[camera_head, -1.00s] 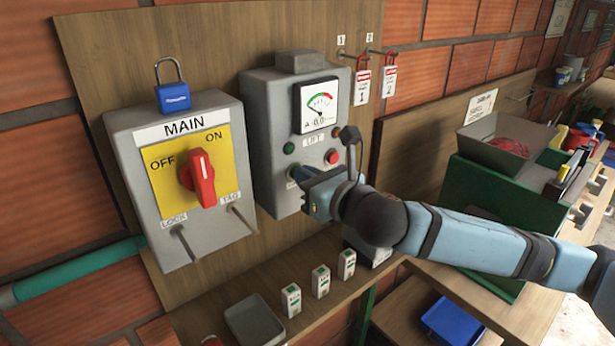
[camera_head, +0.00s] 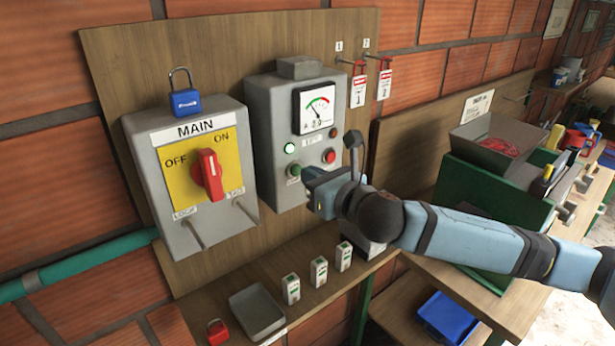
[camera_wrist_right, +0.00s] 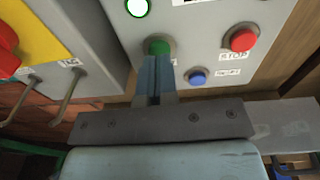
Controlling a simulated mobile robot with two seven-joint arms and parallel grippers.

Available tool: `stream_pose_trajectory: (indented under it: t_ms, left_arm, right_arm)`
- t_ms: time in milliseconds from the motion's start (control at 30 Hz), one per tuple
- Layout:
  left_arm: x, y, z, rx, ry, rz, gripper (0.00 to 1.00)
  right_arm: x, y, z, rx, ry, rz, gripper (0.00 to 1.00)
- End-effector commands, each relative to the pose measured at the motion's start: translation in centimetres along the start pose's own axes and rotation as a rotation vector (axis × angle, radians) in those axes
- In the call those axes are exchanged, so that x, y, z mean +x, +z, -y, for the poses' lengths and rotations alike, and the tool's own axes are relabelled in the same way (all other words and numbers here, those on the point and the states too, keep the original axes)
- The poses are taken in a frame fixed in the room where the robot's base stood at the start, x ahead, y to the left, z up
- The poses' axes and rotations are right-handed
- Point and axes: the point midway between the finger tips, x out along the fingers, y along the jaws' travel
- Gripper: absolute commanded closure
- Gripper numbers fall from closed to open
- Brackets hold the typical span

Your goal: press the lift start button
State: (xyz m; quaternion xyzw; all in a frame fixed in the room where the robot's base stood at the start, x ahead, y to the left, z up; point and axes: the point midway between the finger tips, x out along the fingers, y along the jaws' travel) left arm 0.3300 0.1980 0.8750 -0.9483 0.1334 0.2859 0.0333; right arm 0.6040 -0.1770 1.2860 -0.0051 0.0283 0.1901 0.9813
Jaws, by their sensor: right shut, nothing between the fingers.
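The lift box (camera_head: 262,110) is a grey panel with a meter (camera_head: 318,107) on it. Its green start button (camera_head: 294,170) is at the lower left and also shows in the right wrist view (camera_wrist_right: 158,44). The green lamp (camera_head: 289,148) above it glows bright; it also shows in the wrist view (camera_wrist_right: 137,7). My right gripper (camera_head: 307,176) is shut and empty. Its fingertips (camera_wrist_right: 156,60) are right in front of the green button and partly cover it; I cannot tell whether they touch it. My left gripper is out of view.
A red STOP button (camera_head: 329,156) sits to the right of the green one, and a blue button (camera_wrist_right: 197,76) sits below it. The MAIN switch box (camera_head: 185,208) with its red handle stands to the left. A shelf (camera_head: 222,276) with small boxes runs below.

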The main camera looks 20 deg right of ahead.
Motion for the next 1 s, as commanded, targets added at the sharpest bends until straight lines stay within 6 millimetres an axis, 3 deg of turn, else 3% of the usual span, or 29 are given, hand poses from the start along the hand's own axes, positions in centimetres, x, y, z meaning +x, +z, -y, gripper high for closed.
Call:
stream_pose_trajectory:
  t_ms: [67, 233, 500, 1000]
  left_arm:
    - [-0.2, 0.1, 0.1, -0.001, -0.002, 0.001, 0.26]
    - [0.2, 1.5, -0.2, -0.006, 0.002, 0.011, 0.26]
    - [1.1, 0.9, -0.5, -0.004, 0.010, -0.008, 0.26]
    - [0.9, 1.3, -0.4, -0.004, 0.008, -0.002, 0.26]
  right_arm:
    - [-0.6, -0.1, 0.4, -0.002, 0.001, -0.001, 1.00]
    - [-5.0, -0.4, 0.3, -0.002, 0.002, -0.002, 1.00]
    - [-9.2, -0.2, 0.3, -0.001, 0.002, -0.003, 1.00]
    - [-10.1, -0.1, 0.2, 0.001, 0.003, -0.003, 1.00]
